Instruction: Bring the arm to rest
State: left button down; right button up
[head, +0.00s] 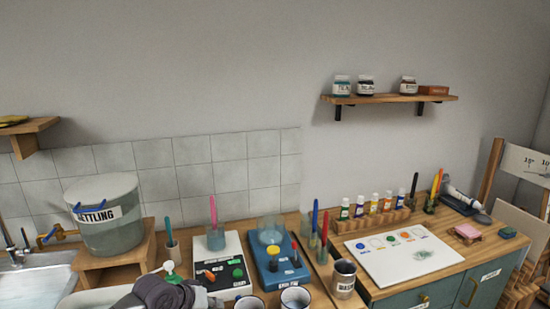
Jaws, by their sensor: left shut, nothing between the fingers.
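My left arm (85,298) comes in low at the bottom left, pale and partly cut off by the frame edge. My left gripper (198,297) is a dark grey shape at the bottom edge, in front of the white device on the counter. It is shut with nothing held. Its fingertips are small and hard to make out. My right gripper is not in view.
Close by are a SETTLING bucket (105,222) on a wooden stand, a white device (230,250), a blue device (280,270), mugs (295,298) and a metal cup (344,278). A white palette board (400,262) lies right. A wall shelf (385,99) holds jars.

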pick_arm(q)
jog(key=s+d+f+m+g, duration=0.1)
jog(key=s+d+f+m, duration=0.2)
jog(key=s, duration=0.7)
jog(key=s+d+f+m+g, duration=0.1)
jog(key=s+d+f, duration=0.3)
jog(key=s, duration=0.5)
jog(key=s+a+r+n+g+y, duration=0.1)
jog(key=s+a+y, duration=0.2)
jog(key=s+a, duration=0.5)
jog(key=s+a+y, duration=0.2)
jog(key=s+a, duration=0.2)
jog(key=s, duration=0.7)
notch_tip(320, 180, down, 31)
jog(key=s+g+b, duration=0.1)
jog(key=s+b, duration=0.1)
jog(key=b, duration=0.1)
jog(key=s+a+f+g+b, duration=0.1)
jog(key=s+a+f+b, duration=0.1)
jog(key=s+f, duration=1.4)
jog(key=shift+a+g, duration=0.3)
jog(key=shift+a, duration=0.25)
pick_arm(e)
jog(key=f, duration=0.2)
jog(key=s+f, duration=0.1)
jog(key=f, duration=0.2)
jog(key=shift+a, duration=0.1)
